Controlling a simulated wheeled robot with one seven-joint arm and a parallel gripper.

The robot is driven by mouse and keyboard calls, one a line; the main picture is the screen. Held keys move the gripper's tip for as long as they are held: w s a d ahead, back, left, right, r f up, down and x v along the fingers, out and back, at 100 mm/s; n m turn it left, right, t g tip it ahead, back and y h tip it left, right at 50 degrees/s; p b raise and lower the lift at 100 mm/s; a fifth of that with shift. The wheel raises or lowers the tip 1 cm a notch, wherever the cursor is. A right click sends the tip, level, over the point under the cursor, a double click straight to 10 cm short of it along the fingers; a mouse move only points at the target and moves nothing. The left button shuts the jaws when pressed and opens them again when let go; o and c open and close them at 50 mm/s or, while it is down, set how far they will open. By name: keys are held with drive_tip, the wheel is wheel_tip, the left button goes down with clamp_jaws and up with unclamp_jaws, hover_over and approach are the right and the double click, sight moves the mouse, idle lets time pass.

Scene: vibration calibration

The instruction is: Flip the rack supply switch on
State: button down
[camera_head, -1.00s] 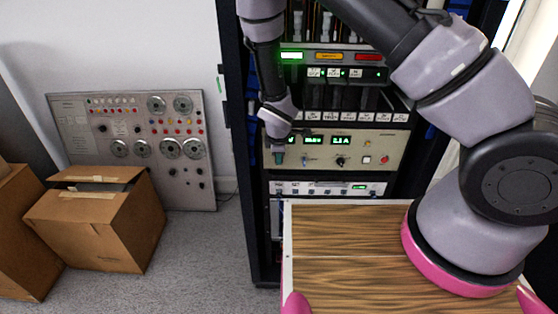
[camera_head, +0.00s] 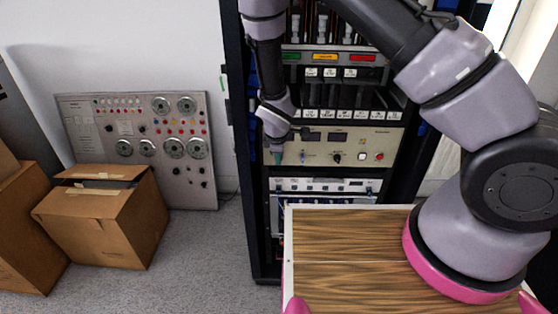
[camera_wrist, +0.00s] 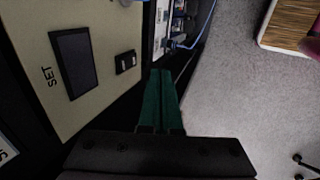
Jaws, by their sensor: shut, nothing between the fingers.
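The beige supply panel (camera_head: 365,145) sits in the rack, with two dark readouts, knobs and a red button. In the wrist view, the panel (camera_wrist: 95,100) shows a dark readout window marked SET (camera_wrist: 75,62) and a small black rocker switch (camera_wrist: 125,61) beside it. In the head view my wrist and gripper cover the panel's left end.
A wood-topped surface (camera_head: 345,240) stands in front of the rack at the right. Cardboard boxes (camera_head: 100,225) and a grey gauge panel (camera_head: 140,130) stand at the left. A white unit with blue cables (camera_head: 320,188) is below the supply panel. Floor is clear between boxes and rack.

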drive_tip(key=v, duration=0.9)
drive_tip(key=shift+w+r, duration=0.3)
drive_tip(key=shift+w, duration=0.05)
